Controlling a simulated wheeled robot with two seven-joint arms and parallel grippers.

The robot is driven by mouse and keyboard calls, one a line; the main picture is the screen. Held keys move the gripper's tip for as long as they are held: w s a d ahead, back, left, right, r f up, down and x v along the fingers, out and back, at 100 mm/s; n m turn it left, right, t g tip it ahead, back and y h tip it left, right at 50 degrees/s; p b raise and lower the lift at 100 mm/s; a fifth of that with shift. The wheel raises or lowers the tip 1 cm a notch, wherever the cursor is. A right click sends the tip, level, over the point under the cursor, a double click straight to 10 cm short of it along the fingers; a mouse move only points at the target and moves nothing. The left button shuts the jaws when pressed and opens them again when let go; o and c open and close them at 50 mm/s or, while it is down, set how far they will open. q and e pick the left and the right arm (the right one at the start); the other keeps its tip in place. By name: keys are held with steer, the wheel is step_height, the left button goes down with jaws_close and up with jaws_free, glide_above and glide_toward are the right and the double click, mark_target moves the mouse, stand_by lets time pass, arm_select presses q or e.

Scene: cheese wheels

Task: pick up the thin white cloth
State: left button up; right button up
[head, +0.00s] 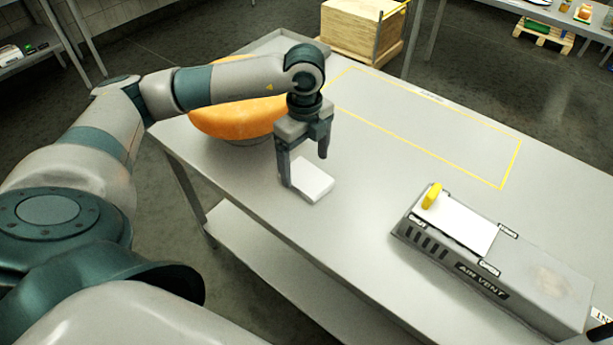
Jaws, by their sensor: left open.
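The thin white cloth (312,181) lies on the metal table as a small, flat, folded-looking white piece near the table's front edge. My left gripper (305,168) points down above it, open, with one finger at the cloth's left side and the other behind it, higher in the picture. I cannot tell whether a finger touches the cloth.
An orange cheese wheel (236,117) sits behind my left arm on the table (375,190). A grey air vent box (545,283) with a white plate and yellow handle (432,196) stands at right. A yellow-outlined area (420,125) is empty. A wooden crate (360,28) stands beyond.

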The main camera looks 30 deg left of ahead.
mark_target(307, 176)
arm_select(q)
step_height(307, 176, down, 3)
steer(key=shift+w+d+f+p, duration=0.1)
steer(key=shift+d+p, duration=0.05)
steer(key=shift+p, duration=0.55)
steer(key=shift+f, duration=0.25)
arm_select(e)
steer(key=shift+s+d+r, duration=0.6)
steer(key=shift+s, duration=0.25)
arm_select(q)
steer(key=shift+c, duration=0.6)
steer(key=c, duration=1)
arm_select(e)
steer(key=shift+s+a+g, duration=0.2)
steer(key=shift+s+g, duration=0.05)
steer(key=shift+g, duration=0.05)
